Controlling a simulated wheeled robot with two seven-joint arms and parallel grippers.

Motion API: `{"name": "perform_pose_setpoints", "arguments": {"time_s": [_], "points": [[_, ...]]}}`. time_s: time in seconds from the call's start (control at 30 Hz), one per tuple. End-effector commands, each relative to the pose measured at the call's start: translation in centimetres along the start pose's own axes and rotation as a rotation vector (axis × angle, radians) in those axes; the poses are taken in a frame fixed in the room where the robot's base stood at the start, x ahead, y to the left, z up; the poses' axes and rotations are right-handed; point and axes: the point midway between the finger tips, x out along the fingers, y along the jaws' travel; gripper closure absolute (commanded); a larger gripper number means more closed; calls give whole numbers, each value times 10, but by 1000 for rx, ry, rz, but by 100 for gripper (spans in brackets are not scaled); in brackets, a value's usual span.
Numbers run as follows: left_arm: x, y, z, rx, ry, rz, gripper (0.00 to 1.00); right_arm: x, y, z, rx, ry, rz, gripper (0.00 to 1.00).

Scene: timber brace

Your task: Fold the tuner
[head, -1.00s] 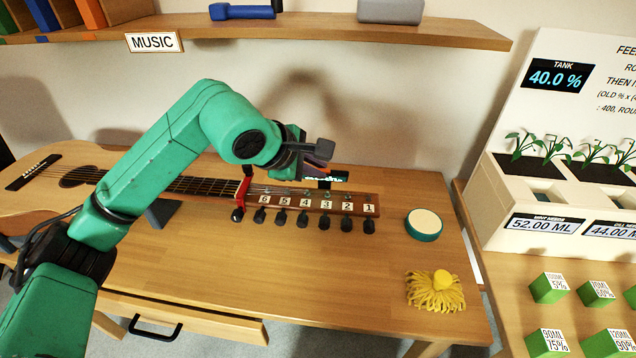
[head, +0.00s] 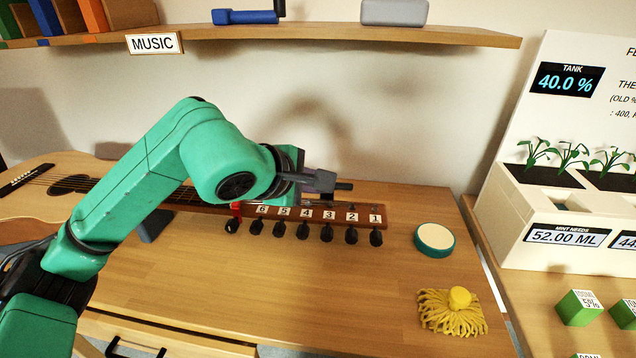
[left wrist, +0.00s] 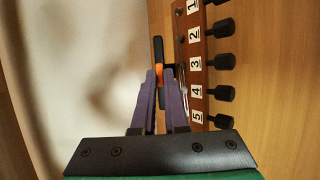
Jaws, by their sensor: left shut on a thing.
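The tuner is a small dark piece at the far edge of the guitar headstock (head: 330,214). Its dark end (head: 343,186) sticks out to the right of my left gripper (head: 325,181). In the left wrist view, the tuner shows as a black bar (left wrist: 158,47) with an orange part between the fingertips of my left gripper (left wrist: 160,78). The left gripper is shut on it, just beyond the pegs labelled 1 to 6. The tuner's screen face is not visible now, and I cannot tell whether it touches the headstock. My right gripper is not in view.
A shelf (head: 330,33) runs above. The front tabletop is clear.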

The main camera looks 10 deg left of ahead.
Motion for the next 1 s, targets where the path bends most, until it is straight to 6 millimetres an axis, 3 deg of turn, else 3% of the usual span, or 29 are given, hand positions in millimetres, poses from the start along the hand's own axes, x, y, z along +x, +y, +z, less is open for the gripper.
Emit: {"name": "perform_pose_setpoints", "arguments": {"time_s": [0.03, 0.07, 0.1, 0.13, 0.43, 0.57, 0.9, 1.0], "points": [[0, 1, 0, 0, 1, 2, 100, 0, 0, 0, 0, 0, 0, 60], [0, 1, 0, 0, 1, 2, 78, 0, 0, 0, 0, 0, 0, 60], [0, 1, 0, 0, 1, 2, 63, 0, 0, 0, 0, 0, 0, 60], [0, 1, 0, 0, 1, 2, 59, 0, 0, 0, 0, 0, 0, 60], [-1, 0, 0, 0, 1, 1, 59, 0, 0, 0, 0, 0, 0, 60], [-15, 1, -1, 0, 2, 4, 59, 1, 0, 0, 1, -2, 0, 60], [-111, 1, -1, 1, 4, 6, 59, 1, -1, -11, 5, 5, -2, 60], [-132, 1, -1, 0, 3, 4, 59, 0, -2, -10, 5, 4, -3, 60]]}}
